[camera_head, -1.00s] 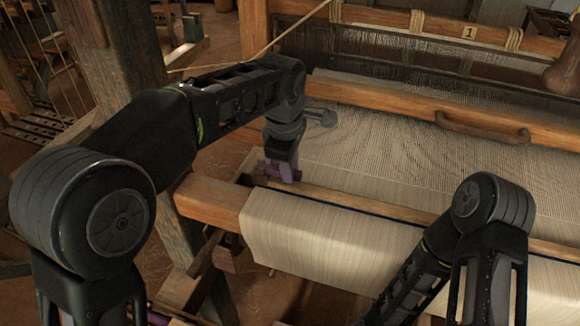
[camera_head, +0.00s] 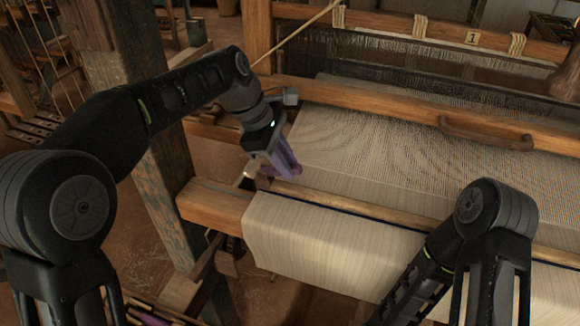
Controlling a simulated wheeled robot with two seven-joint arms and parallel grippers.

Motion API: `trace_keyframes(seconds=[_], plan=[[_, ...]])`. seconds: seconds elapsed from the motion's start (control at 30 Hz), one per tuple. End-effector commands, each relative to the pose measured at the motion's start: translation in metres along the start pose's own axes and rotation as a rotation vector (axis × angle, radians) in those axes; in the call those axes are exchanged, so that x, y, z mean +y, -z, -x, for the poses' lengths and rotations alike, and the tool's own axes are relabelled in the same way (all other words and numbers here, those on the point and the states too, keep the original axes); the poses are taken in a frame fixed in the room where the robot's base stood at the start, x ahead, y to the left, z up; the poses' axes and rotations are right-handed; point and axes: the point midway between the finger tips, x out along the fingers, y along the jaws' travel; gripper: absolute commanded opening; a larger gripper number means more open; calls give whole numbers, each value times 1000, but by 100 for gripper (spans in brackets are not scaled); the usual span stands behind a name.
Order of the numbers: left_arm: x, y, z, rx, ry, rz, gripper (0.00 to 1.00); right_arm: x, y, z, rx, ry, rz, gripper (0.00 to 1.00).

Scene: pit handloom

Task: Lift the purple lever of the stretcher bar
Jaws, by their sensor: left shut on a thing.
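My left gripper (camera_head: 277,165) is at the left edge of the woven cloth, shut on the purple lever (camera_head: 284,156). The lever is at the left end of the wooden stretcher bar (camera_head: 350,204), which lies across the cloth just behind the front beam. The purple part stands tilted, its top leaning left into my gripper. The jaws hide part of the lever, and I cannot tell exactly where it meets the fingers. My right arm comes in at the lower right; its gripper is not in view.
Pale cloth (camera_head: 330,245) hangs over the wooden front beam (camera_head: 215,205). Warp threads (camera_head: 390,145) run back under a wooden crossbar with a curved handle (camera_head: 485,132). A thick weathered post (camera_head: 165,195) stands left, close to my left arm. Bare floor lies below the beam.

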Motion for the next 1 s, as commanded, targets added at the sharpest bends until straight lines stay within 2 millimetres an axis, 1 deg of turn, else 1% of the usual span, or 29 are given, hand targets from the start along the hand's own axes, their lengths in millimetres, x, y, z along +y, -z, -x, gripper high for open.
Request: trace_keyframes(seconds=[0.2,0.4,0.87,0.9,1.0], plan=[[2,6,10,-139,-2,31,0,0,0,0,0,0,0,0],[3,7,14,-214,-1,43,0,0,0,0,0,0,0,0],[3,8,15,-236,1,47,0,0,0,0,0,0,0,0],[3,8,15,-236,1,47,20,0,0,0,0,0,0,0],[3,8,15,-236,1,47,28,0,0,0,0,0,0,0]])
